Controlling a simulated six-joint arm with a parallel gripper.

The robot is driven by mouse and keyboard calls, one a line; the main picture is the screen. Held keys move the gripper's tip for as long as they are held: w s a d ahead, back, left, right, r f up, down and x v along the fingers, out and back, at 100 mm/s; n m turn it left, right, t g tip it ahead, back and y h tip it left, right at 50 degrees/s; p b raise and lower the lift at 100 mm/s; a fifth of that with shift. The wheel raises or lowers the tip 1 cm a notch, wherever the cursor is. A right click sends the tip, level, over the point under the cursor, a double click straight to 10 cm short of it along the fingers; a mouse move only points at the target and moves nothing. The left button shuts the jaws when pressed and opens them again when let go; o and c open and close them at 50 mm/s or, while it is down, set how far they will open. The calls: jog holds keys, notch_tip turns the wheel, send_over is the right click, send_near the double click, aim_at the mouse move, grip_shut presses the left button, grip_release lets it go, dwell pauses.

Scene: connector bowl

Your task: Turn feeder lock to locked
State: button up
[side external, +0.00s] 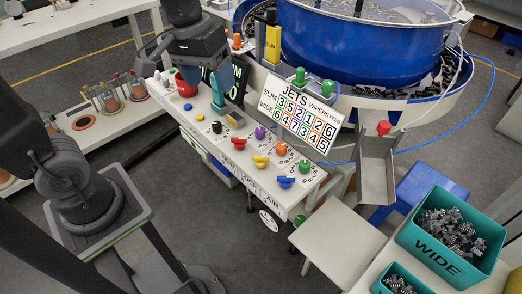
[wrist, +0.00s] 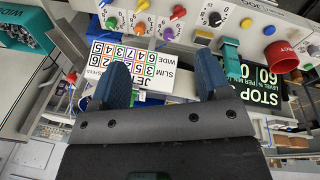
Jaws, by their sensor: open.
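A control panel (side external: 185,122) carries several coloured knobs and handles. Along its front row are a red handle (side external: 238,143), a yellow handle (side external: 260,161) and a blue handle (side external: 285,182). Lettering on the front edge is small and partly unreadable, so I cannot tell for certain which control is the feeder lock. My gripper (side external: 182,72) is over the panel's back left part, near the dark display, apart from the front handles. In the wrist view my gripper (wrist: 163,74) has its fingers spread with nothing between them.
The JETS number board (side external: 300,115) stands behind the knobs, right of my gripper. A red button (side external: 186,88) is close below it. A blue bowl (side external: 360,45) stands behind. A teal WIDE bin (side external: 410,235) of parts is at lower right. Space above the front handles is clear.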

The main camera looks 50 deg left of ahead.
jog(key=w+d+f+n+g+h, duration=0.1)
jog(key=w+f+n+g, duration=0.25)
jog(key=w, duration=0.35)
jog(key=n+g+h, duration=0.1)
jog(key=n+g, duration=0.1)
send_near(261, 156)
jog(key=shift+m+t, duration=0.25)
jog(key=x, duration=0.8)
jog(key=shift+s+f, duration=0.25)
jog(key=shift+c, duration=0.4)
jog(key=c, duration=0.8)
jog(key=shift+c, duration=0.2)
